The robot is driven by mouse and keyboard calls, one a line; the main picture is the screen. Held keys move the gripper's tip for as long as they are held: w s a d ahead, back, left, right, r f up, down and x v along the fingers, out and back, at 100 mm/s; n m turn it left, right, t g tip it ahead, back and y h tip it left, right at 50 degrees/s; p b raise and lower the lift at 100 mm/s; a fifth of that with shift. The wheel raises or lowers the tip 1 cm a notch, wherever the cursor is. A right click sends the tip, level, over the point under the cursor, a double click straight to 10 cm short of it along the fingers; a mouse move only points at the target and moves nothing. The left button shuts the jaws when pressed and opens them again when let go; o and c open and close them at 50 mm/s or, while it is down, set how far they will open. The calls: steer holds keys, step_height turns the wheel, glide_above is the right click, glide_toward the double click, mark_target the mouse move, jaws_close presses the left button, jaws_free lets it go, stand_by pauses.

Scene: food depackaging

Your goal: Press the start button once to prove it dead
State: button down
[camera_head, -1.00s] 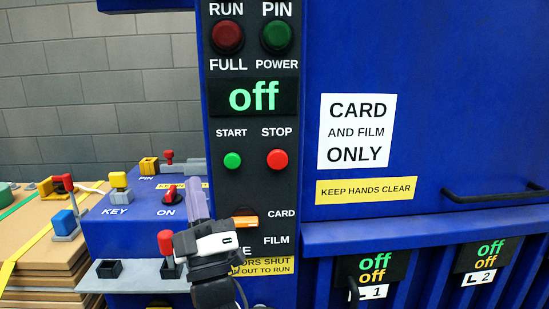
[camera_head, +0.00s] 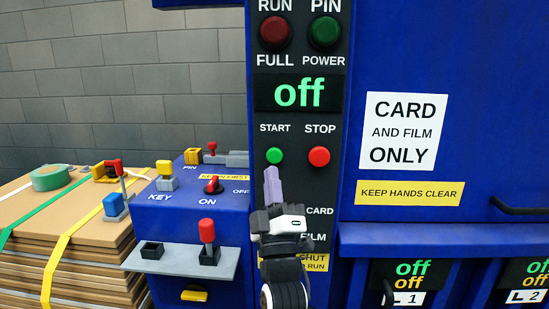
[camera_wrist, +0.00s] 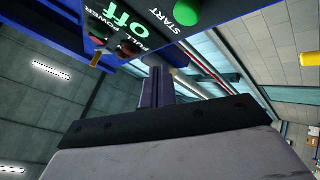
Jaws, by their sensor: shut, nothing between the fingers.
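The green start button (camera_head: 274,156) sits on the black control panel (camera_head: 300,190) under the label START. It also shows at the top of the wrist view (camera_wrist: 187,12). My gripper (camera_head: 272,172) is shut and empty, its purple fingers pointing up just below the start button in the head view. In the wrist view the shut fingers (camera_wrist: 158,85) show below and left of the button, apart from it in the picture. Whether they touch the panel cannot be told. The display (camera_head: 299,93) above reads "off" in green.
The red stop button (camera_head: 319,157) is right of start. The RUN lamp (camera_head: 275,32) and PIN lamp (camera_head: 324,32) look dark. A blue box with a red switch (camera_head: 214,185) and a shelf with a red-topped lever (camera_head: 207,235) stand left. Strapped cardboard (camera_head: 75,245) lies far left.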

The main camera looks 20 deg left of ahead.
mark_target(273, 150)
steer(key=shift+w+a+b, duration=0.25)
steer(key=shift+w, duration=0.7)
steer(key=shift+w+a+b, duration=0.2)
steer(key=shift+w+a, duration=0.1)
steer(key=shift+w, duration=0.65)
steer(key=shift+w+a+b, duration=0.25)
steer(key=shift+w, duration=0.7)
steer(key=shift+w, duration=0.1)
steer(key=shift+w+a, duration=0.15)
steer(key=shift+w, duration=0.15)
steer(key=shift+w+a+b, duration=0.15)
steer(key=shift+w+b, duration=0.35)
steer(key=shift+w, duration=0.05)
stand_by(0.4)
steer(key=shift+s, duration=0.2)
steer(key=shift+s+d, duration=0.3)
steer(key=shift+s, duration=0.45)
steer(key=shift+s+d, duration=0.2)
steer(key=shift+s, duration=0.6)
steer(key=shift+s+d, duration=0.25)
steer(key=shift+s, duration=0.6)
steer(key=shift+s+d, duration=0.2)
steer(key=shift+s, duration=0.6)
